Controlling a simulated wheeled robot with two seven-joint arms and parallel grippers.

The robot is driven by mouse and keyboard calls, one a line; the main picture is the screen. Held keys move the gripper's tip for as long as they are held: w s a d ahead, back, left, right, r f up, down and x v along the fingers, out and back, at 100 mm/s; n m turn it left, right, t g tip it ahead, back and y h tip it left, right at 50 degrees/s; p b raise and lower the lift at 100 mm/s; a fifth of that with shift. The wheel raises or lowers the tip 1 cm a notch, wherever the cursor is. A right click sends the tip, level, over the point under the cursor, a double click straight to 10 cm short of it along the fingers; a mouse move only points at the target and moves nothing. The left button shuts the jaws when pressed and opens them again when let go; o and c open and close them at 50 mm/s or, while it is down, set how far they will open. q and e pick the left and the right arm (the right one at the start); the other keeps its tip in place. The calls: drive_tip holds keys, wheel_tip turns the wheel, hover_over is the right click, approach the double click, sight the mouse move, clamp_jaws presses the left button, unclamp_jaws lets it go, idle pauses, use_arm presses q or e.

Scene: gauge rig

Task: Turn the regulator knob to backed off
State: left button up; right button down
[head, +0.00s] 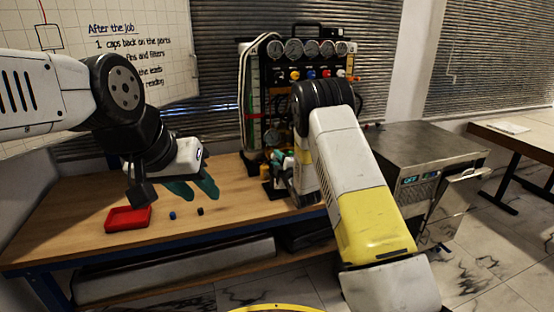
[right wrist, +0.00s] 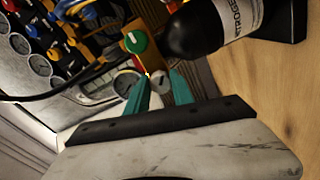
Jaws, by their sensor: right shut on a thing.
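In the right wrist view, a pale grey knob (right wrist: 161,82) with a dark mark sits between the teal fingers of my right gripper (right wrist: 160,75), which is shut on it. I take it for the regulator knob; its pointer setting is too small to read. A round gauge (right wrist: 125,83) is just left of the fingers. A green knob (right wrist: 137,42) on a brass-coloured block is beyond them. In the head view my right arm hides most of this spot. My left gripper (head: 195,188) hangs over the bench with its teal fingers apart and empty.
A black cylinder (right wrist: 212,27) with a white label lies close beside the right gripper. The gauge panel (head: 308,50) with hoses stands behind. A red tray (head: 128,219), a blue cap (head: 172,215) and a black cap (head: 200,211) are on the bench. A steel cabinet (head: 415,145) stands right.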

drive_tip(key=n, duration=0.3)
drive_tip(key=shift+a+n, duration=0.1)
drive_tip(key=shift+n, duration=2.3)
drive_tip(key=c, duration=1.1)
unclamp_jaws()
drive_tip(key=v, duration=0.8)
drive_tip(key=shift+w+r, duration=0.1)
drive_tip(key=shift+r, duration=0.05)
